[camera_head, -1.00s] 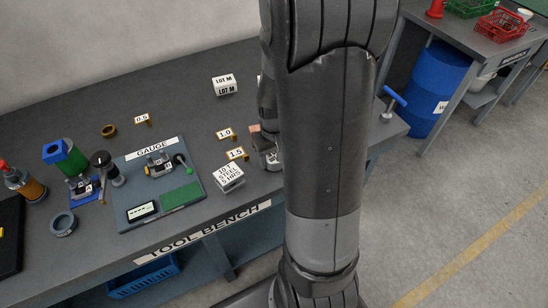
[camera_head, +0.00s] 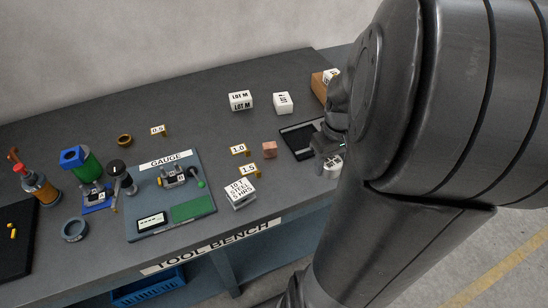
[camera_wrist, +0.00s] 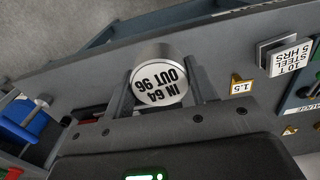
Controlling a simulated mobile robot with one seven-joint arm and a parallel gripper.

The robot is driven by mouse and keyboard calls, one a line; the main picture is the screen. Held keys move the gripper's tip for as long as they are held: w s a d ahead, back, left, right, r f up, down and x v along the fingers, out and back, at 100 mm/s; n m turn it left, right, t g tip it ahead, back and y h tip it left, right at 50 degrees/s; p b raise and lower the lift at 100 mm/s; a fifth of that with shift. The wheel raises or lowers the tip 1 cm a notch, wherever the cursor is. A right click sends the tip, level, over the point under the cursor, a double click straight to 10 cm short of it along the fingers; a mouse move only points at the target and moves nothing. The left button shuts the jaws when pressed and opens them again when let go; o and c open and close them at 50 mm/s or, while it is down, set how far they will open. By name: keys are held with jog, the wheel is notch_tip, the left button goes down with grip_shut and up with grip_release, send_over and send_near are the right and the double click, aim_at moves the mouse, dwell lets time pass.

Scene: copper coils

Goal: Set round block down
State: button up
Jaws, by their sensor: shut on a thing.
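The round block (camera_wrist: 158,84) is a short silver cylinder with a white face printed "IN 64 OUT 96". In the wrist view it sits between the two fingers of my gripper (camera_wrist: 162,78), which is shut on it. In the head view my gripper (camera_head: 328,150) is near the right part of the bench, with the white labelled round block (camera_head: 332,169) just below it, beside the dark tray. I cannot tell whether the block touches the bench top. My arm hides part of that area.
The dark tray (camera_head: 297,141) lies left of my gripper. A brown box (camera_head: 319,88) is behind. The gauge board (camera_head: 142,226) is further left.

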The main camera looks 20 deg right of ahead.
jog(key=r, duration=0.7)
jog(key=shift+w+a+r, duration=0.15)
jog(key=shift+w+r, duration=0.05)
jog(key=shift+w, duration=0.15)
jog(key=w+a+r+n, duration=0.2)
jog(key=w+a+n, duration=0.2)
jog(key=w+a, duration=0.8)
jog(key=w+a+n, duration=0.4)
jog(key=w+a, duration=0.6)
jog(key=a, duration=0.4)
jog(key=a+n, duration=0.1)
jog(key=a, duration=0.6)
jog(key=a+n, duration=0.2)
jog(key=a, duration=0.6)
jog(key=a+n, duration=0.1)
jog(key=a, duration=0.7)
jog(key=shift+w+f+n, duration=0.25)
jog(key=shift+w+n, duration=0.05)
jog(key=shift+w, duration=0.1)
jog(key=s+a+f+n, duration=0.15)
jog(key=s+a, duration=0.25)
jog(key=a, duration=0.6)
jog(key=s+a+n, duration=0.2)
jog(key=s+a, duration=0.2)
jog(key=a, duration=0.5)
jog(key=shift+w+f, duration=0.15)
jog(key=shift+f, duration=3.7)
jog(key=shift+w+f, duration=0.1)
jog(key=shift+f, duration=3.7)
